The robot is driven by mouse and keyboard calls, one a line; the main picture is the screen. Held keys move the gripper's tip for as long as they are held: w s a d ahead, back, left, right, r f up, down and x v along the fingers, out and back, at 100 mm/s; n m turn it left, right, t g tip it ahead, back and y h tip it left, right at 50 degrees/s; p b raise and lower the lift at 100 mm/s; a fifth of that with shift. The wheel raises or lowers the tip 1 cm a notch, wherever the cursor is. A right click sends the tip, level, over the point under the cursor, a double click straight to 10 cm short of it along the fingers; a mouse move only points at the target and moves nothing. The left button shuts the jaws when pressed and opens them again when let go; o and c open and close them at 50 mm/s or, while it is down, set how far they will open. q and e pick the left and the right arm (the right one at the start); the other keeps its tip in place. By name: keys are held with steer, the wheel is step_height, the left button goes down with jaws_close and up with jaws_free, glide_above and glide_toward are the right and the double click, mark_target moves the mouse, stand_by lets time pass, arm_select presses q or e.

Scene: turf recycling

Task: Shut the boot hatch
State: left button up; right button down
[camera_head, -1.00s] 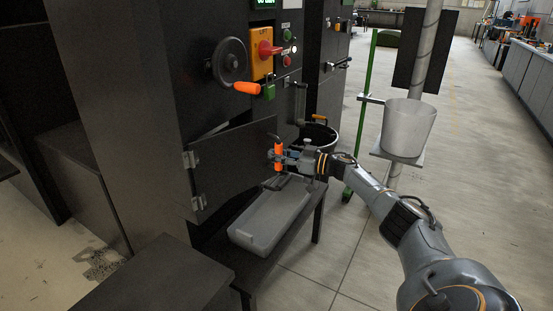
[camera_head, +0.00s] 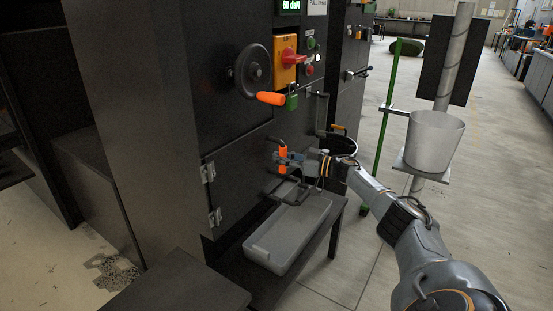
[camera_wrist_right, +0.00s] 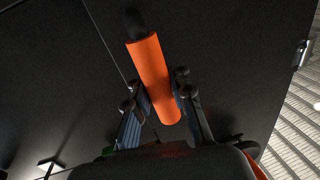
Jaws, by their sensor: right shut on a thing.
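The boot hatch (camera_head: 238,180) is a black panel low on the dark machine, with two metal hinges on its left edge. It looks flush or nearly flush with the machine's front; I cannot tell whether a thin gap is left. Its upright orange handle (camera_head: 283,160) is near its right edge. My right gripper (camera_head: 280,158) is shut on this handle. In the right wrist view the orange grip (camera_wrist_right: 151,70) lies between the two fingers (camera_wrist_right: 159,103). My left gripper is not in view.
A grey tray (camera_head: 290,235) stands on a dark bench below the hatch. A handwheel (camera_head: 250,70) with an orange knob, a red switch (camera_head: 290,57) and a green padlock (camera_head: 291,101) are above. A bucket (camera_head: 434,143) stands right.

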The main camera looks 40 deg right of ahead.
steer(key=shift+d+r, duration=0.15)
steer(key=shift+d, duration=0.3)
steer(key=c, duration=1.5)
jaws_free()
steer(key=shift+s, duration=0.1)
steer(key=o, duration=0.3)
steer(key=shift+d, duration=0.1)
steer(key=shift+o, duration=0.3)
steer(key=shift+s+d, duration=0.1)
steer(key=shift+a, duration=0.25)
steer(key=shift+s+d+f, duration=0.15)
steer(key=shift+s+f, duration=0.1)
steer(key=shift+s, duration=0.2)
steer(key=v, duration=1.1)
steer(key=shift+d+r, duration=0.1)
steer(key=shift+r, duration=0.05)
